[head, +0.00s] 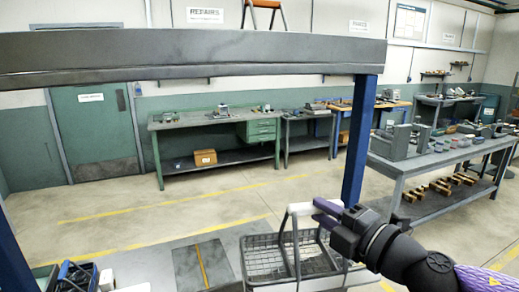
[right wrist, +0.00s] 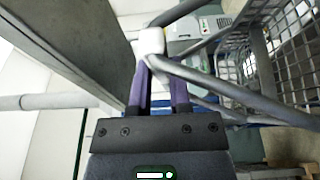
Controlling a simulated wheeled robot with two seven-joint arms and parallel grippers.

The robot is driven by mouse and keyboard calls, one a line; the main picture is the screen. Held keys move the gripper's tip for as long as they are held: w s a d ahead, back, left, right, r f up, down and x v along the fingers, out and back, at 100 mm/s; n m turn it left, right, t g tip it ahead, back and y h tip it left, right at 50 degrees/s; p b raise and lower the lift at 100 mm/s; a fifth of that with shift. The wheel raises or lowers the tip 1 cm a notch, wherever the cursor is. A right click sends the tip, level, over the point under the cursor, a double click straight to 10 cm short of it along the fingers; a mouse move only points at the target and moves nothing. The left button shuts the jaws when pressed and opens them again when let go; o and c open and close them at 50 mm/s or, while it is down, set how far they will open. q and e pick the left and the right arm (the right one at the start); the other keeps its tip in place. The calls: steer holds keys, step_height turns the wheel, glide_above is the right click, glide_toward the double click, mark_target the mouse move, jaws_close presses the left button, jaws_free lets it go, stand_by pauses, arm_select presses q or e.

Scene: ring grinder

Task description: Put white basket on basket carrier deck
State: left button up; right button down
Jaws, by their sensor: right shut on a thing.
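In the right wrist view the fingers (right wrist: 160,85) close on the white grip (right wrist: 151,42), with the basket's mesh (right wrist: 285,60) at the right. I cannot tell whether the basket is lifted or resting. A dark grey panel with a yellow stripe (head: 185,266) lies left of the basket; I cannot tell if it is the deck. My left gripper is not in view.
A dark overhead beam (head: 190,55) crosses the head view, with a blue post (head: 358,140) behind my right gripper. A grey table (head: 445,155) with parts stands at the right. A green workbench (head: 170,122) stands at the back. Open floor (head: 130,215) lies between.

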mark_target(335, 273)
steer(key=s+f+h, duration=0.1)
steer(key=f, duration=0.1)
steer(key=s+d+f+m+t+h, duration=0.1)
steer(key=f, duration=0.1)
steer(key=s+f+m, duration=0.1)
steer(key=s+f, duration=0.1)
steer(key=shift+d+t+h, duration=0.3)
steer(key=shift+d+h, duration=0.05)
steer(key=shift+h, duration=0.05)
steer(key=shift+s+d+f+m+t+h, duration=1)
steer(key=shift+s+d+f+m+h, duration=0.7)
steer(key=shift+s+d+f+h, duration=1.65)
steer(key=a+f+m+b, duration=0.1)
steer(key=a+f+b, duration=0.1)
steer(key=f+b, duration=0.9)
steer(key=a+f+m+h+b, duration=0.1)
steer(key=a+f+b, duration=0.2)
steer(key=f+b, duration=0.7)
steer(key=shift+s+f+b, duration=0.35)
steer(key=shift+h, duration=0.25)
